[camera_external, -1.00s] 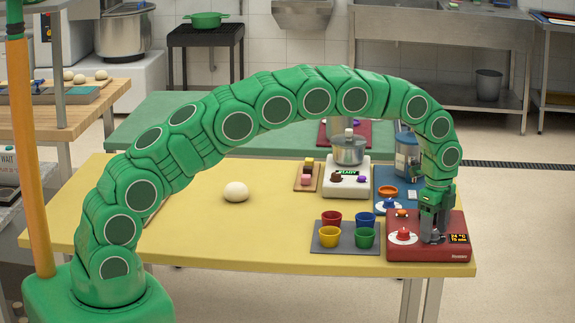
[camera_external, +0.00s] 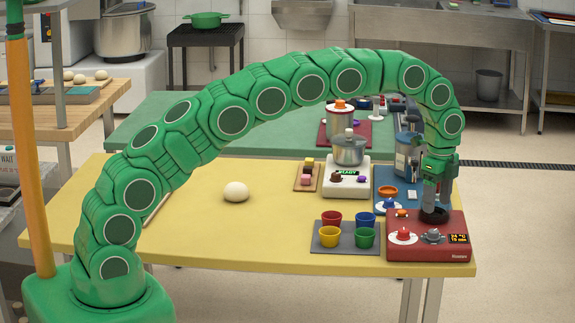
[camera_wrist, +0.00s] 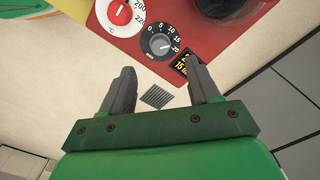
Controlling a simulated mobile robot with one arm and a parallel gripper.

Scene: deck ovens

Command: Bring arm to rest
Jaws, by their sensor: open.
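The red box (camera_external: 400,250) stands at the table's front right corner. It carries a red-and-white dial (camera_external: 403,236), a grey timer knob (camera_external: 432,237) and a small display (camera_external: 458,239). In the wrist view the timer knob (camera_wrist: 160,43) lies beyond the fingertips, clear of them, with its pointer near 20.
Four coloured cups stand on a grey mat (camera_external: 322,246) left of the red box.

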